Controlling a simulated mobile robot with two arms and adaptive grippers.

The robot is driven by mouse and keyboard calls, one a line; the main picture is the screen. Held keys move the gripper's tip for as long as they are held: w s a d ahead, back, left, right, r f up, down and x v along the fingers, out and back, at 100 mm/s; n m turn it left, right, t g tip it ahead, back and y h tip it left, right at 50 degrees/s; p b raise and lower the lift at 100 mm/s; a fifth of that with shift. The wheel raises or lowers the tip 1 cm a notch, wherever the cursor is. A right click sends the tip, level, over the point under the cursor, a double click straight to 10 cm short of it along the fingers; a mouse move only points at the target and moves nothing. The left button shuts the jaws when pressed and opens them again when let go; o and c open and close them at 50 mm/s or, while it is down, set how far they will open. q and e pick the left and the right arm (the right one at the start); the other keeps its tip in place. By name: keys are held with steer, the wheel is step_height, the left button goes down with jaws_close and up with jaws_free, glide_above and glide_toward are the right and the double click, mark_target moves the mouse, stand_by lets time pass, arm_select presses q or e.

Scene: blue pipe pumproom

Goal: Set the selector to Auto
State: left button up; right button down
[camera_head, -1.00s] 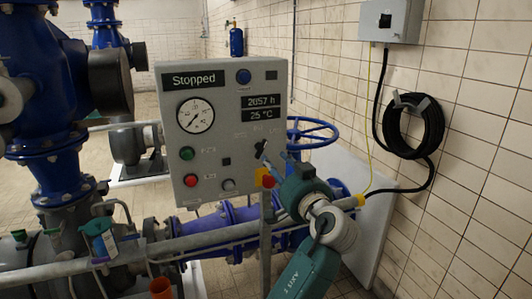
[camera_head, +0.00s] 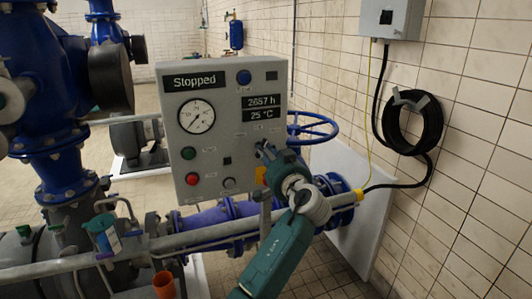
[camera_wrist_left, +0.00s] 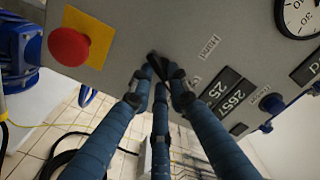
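The grey control panel (camera_head: 222,130) stands upright in the middle of the head view, and its display reads Stopped. A small black selector handle (camera_wrist_left: 158,62) shows on the panel face in the left wrist view. My left gripper (camera_wrist_left: 162,72) has its blue fingers around and in front of this handle, with the tips close together. I cannot tell whether they press on it. In the head view my left gripper (camera_head: 265,152) is at the panel's lower right and hides the selector and its labels. My right gripper is not in view.
A red emergency stop button (camera_wrist_left: 68,46) on a yellow plate sits near the fingers. Green (camera_head: 188,153) and red (camera_head: 192,179) buttons and a gauge (camera_head: 196,117) are on the panel's left. A blue handwheel (camera_head: 313,130) and a blue pipe lie close behind my arm.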

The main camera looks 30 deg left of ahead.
arm_select(q)
jaws_close()
steer(key=shift+m, duration=1.8)
steer(key=o, duration=0.8)
jaws_free()
steer(key=v, duration=1.2)
